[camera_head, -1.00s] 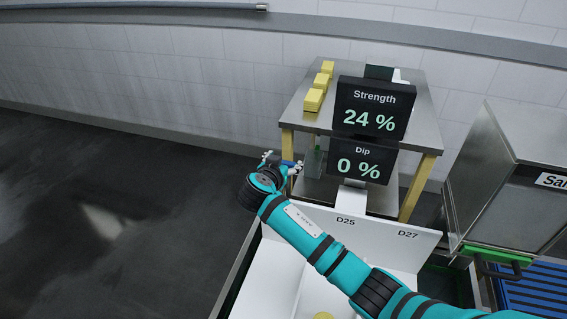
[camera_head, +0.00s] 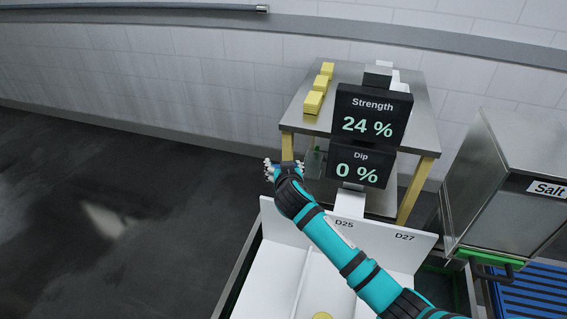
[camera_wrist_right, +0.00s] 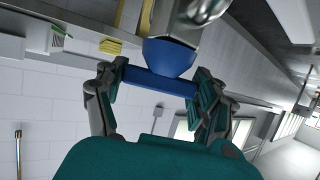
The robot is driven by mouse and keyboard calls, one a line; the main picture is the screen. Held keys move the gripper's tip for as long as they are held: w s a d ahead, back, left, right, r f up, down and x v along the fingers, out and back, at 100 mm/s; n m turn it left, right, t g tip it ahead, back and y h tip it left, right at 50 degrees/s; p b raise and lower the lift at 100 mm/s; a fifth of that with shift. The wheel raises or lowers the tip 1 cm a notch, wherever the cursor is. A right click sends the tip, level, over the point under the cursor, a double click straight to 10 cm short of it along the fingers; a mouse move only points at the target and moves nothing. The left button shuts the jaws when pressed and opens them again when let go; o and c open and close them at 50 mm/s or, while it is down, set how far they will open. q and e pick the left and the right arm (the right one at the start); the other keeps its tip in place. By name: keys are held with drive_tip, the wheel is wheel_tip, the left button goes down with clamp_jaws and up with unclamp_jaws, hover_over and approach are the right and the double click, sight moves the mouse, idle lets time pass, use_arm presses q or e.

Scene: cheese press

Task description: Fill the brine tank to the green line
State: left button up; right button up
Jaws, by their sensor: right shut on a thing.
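My right gripper (camera_head: 280,168) is at the end of the teal arm, by the left front leg of the steel-topped table. In the right wrist view my right gripper (camera_wrist_right: 158,85) is shut on a blue handle (camera_wrist_right: 160,81), a crosswise bar joined to a rounded blue piece beside shiny metal. A white basin (camera_head: 265,275) with a divider and the labels D25 and D27 lies below the arm. I cannot tell whether it is the brine tank. I see no green line or water surface. My left gripper is not in view.
A Strength display (camera_head: 371,117) reads 24 % and a Dip display (camera_head: 357,167) reads 0 %. Yellow blocks (camera_head: 313,101) sit on the table (camera_head: 345,75). A Salt box (camera_head: 520,180) stands right, above a blue slatted surface (camera_head: 530,290). The floor at left is clear.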

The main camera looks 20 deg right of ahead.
drive_tip(key=shift+n+y+p, duration=0.45)
drive_tip(key=shift+n+y, duration=0.15)
drive_tip(key=shift+y, duration=0.1)
drive_tip(key=o, duration=1.2)
drive_tip(key=shift+c, duration=0.2)
drive_tip(key=d+v, duration=0.1)
drive_tip(key=v, duration=1.1)
drive_tip(key=shift+a, duration=0.35)
